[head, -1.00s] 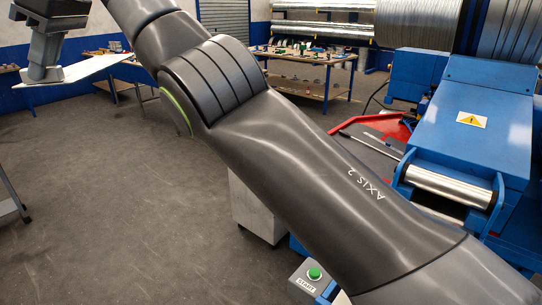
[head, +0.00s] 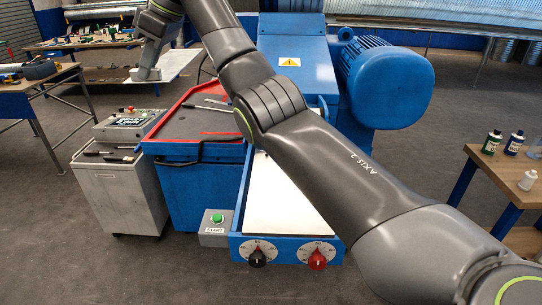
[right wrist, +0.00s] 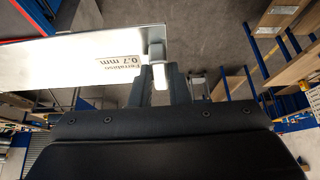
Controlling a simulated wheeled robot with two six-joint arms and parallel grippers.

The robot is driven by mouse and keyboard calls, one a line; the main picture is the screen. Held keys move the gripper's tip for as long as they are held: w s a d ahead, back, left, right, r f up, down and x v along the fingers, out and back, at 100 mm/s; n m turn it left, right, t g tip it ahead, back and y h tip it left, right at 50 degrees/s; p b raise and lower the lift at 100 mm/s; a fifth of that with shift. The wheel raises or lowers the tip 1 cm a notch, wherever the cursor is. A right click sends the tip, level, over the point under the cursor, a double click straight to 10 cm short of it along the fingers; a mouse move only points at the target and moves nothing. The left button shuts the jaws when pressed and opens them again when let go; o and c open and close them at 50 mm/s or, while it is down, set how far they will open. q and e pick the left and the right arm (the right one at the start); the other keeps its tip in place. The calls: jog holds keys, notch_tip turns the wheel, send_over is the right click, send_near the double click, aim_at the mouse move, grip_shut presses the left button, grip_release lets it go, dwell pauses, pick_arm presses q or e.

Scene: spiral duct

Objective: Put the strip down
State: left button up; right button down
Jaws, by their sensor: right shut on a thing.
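The strip (head: 180,67) is a flat, pale metal sheet held at the upper left of the head view, beyond the red-rimmed table. In the right wrist view the strip (right wrist: 70,72) shows a label with "0.7 mm" near its end. My right gripper (head: 146,74) is shut on the strip's edge; its fingertips also show in the right wrist view (right wrist: 158,60). The strip's far part runs out of the right wrist view at the left. My left gripper is not in view.
A blue machine (head: 290,65) with a motor (head: 385,82) stands in the middle. Before it are a red-rimmed table (head: 205,128), a grey control cabinet (head: 122,190) and a start button box (head: 216,226). A bench (head: 495,175) with bottles is at right. Open floor lies front left.

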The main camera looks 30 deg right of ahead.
jog(key=s+d+f+m+p, duration=0.1)
jog(key=s+d+f, duration=0.1)
jog(key=d+f, duration=0.25)
jog(key=s+d+f+t+p, duration=0.1)
jog(key=s+d+f, duration=0.1)
jog(key=d+f, duration=0.3)
jog(key=s+d+f+m+p, duration=0.1)
jog(key=s+d+f, duration=0.15)
jog(key=d, duration=0.35)
jog(key=s+d+f+n+p, duration=0.1)
jog(key=s+d+f, duration=0.2)
jog(key=s+f, duration=0.35)
jog(key=s+d+f+p, duration=0.1)
jog(key=s+d+f, duration=0.15)
jog(key=s, duration=0.65)
jog(key=shift+n+g, duration=0.3)
jog(key=shift+g, duration=0.1)
jog(key=f, duration=0.2)
jog(key=f+p, duration=0.1)
jog(key=f, duration=0.3)
jog(key=shift+s+a, duration=0.3)
notch_tip(320, 180, down, 4)
jog(key=shift+f+p, duration=0.1)
jog(key=shift+p, duration=0.55)
